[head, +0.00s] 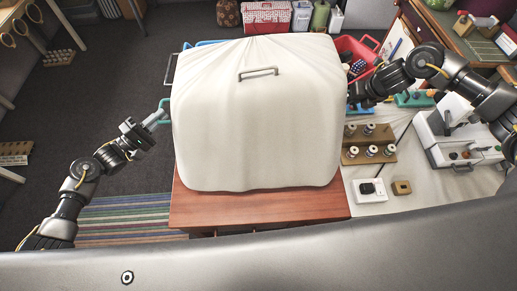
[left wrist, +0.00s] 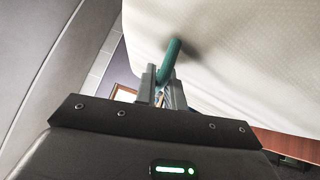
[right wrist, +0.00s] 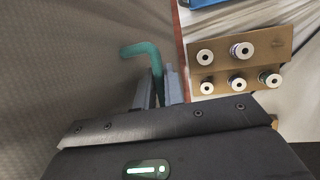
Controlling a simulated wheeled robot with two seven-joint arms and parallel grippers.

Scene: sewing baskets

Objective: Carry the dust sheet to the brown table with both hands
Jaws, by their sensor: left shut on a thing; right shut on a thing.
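The dust sheet (head: 258,120) is a large cream box-shaped cover with a grey handle on top and a teal side handle (head: 163,108). It stands upright in the middle of the head view, in front of or over the brown table (head: 260,210). I cannot tell whether it touches the table. My left gripper (head: 154,119) is shut on the left teal handle, also seen in the left wrist view (left wrist: 170,58). My right gripper (head: 352,95) is at the sheet's right side, shut on the other teal handle (right wrist: 145,52). The sheet hides most of the table.
At the right, a cloth-covered surface (head: 425,190) holds a wooden spool rack (head: 368,145), a white sewing machine (head: 450,135) and small items. A red basket (head: 358,46) is behind the sheet's right edge. A striped rug (head: 125,215) and dark floor lie at the left.

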